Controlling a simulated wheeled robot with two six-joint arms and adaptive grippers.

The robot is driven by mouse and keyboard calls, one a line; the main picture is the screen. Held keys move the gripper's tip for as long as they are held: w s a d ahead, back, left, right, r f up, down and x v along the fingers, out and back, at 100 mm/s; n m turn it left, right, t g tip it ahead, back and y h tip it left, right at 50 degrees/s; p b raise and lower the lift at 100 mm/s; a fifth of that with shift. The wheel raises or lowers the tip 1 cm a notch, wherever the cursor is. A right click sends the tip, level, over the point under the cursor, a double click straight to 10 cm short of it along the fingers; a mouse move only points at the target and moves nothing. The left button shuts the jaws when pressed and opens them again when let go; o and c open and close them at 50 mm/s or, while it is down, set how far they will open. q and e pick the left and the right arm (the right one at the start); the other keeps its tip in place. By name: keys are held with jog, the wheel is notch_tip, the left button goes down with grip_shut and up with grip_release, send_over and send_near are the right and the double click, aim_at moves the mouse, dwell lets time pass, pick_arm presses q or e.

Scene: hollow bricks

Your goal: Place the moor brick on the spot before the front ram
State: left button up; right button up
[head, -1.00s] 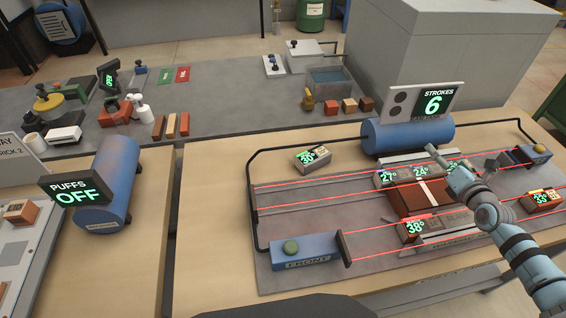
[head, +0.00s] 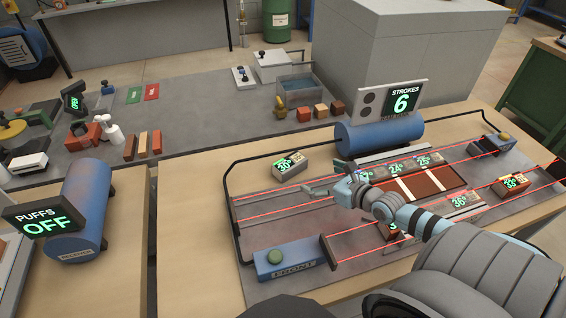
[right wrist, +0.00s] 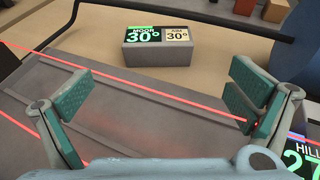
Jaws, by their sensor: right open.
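The moor brick (head: 291,168) is a grey block with a green 30° readout, lying at the back left of the grey machine bed. In the right wrist view, the moor brick (right wrist: 158,55) reads "MOOR 30°" and "AIM 30°". My right gripper (head: 320,190) is open and empty, short of the brick on the near side. In the right wrist view, its spread fingers (right wrist: 165,97) frame bare bed, with the brick beyond them. The front ram (head: 291,262) is a blue box marked FRONT with a green knob and dark push plate. My left gripper is out of view.
Red beams cross the bed (head: 290,222). A black pipe (head: 228,190) runs around its back and left. Bricks with readouts sit around the brown centre block (head: 425,184); my right arm partly hides one. A blue tank (head: 380,135) and strokes sign (head: 405,98) stand behind.

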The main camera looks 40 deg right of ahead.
aim_at(290, 165)
jog(key=w+f+b, duration=0.3)
jog(key=b, duration=0.1)
jog(key=shift+w+a, duration=0.15)
jog(key=shift+g, duration=0.3)
jog(key=b+x, duration=0.3)
jog(key=x, duration=0.1)
jog(key=shift+w, duration=0.45)
jog(key=b+x, duration=0.3)
jog(key=x, duration=0.2)
jog(key=shift+a+r, duration=0.1)
jog(key=shift+r, duration=0.1)
jog(key=shift+w, duration=0.3)
jog(key=shift+c, duration=0.2)
jog(key=shift+r, duration=0.15)
jog(key=c, duration=1.3)
